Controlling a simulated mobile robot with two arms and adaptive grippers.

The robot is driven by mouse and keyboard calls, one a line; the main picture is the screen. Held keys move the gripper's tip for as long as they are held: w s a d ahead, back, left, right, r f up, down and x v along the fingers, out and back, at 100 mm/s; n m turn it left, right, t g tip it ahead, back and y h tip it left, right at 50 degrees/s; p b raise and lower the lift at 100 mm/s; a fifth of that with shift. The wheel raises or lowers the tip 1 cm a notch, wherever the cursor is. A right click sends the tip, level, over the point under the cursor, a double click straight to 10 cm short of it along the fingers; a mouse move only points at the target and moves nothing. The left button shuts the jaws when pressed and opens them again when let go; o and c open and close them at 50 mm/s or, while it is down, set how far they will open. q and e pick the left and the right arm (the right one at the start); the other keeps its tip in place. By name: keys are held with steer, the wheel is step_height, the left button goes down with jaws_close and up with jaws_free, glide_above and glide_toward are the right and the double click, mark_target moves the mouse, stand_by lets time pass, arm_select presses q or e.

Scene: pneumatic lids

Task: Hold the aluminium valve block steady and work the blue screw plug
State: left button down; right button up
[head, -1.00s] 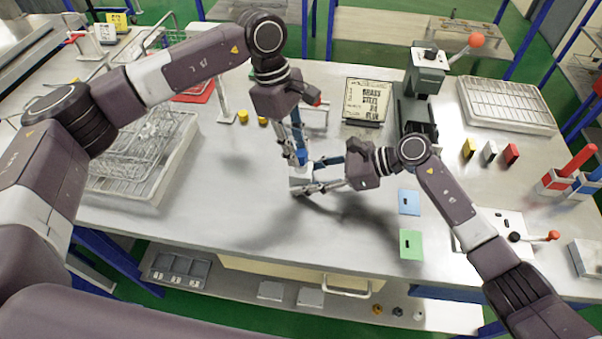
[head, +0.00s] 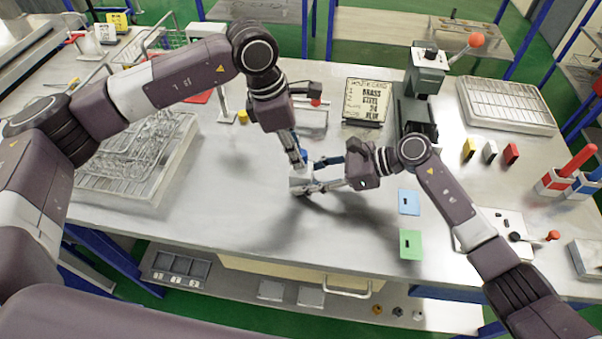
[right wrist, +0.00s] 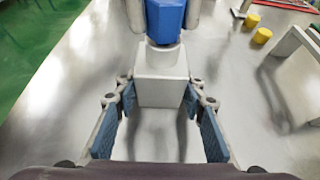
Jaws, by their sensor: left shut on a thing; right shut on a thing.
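The aluminium valve block (head: 299,182) is a pale upright block on the table, near the middle of the head view. It also shows in the right wrist view (right wrist: 160,88). My right gripper (head: 318,184) is shut on it from the right; its blue-padded fingers (right wrist: 160,98) lie on both sides of the block. The blue screw plug (right wrist: 166,20) stands on the round collar on top of the block. My left gripper (head: 301,160) comes down from above and is shut on the plug, with grey fingers on both sides. The plug is mostly hidden in the head view.
A wire basket tray (head: 140,165) stands at left, and a work card (head: 367,101) and a grey press-like fixture (head: 427,75) behind. Blue (head: 408,202) and green (head: 411,243) plates lie at right. The table in front of the block is clear.

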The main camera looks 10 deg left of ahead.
arm_select(q)
steer(key=n, duration=0.3)
steer(key=shift+s+t, duration=0.15)
steer(key=shift+t, duration=0.15)
arm_select(e)
steer(key=shift+f, duration=0.15)
arm_select(q)
steer(key=shift+d+n, duration=0.1)
steer(key=shift+n, duration=0.2)
steer(key=shift+r, duration=0.4)
steer(key=shift+r, duration=1.1)
steer(key=shift+r, duration=0.15)
steer(key=shift+r, duration=2.35)
arm_select(e)
steer(key=o, duration=1.2)
steer(key=shift+c, duration=0.2)
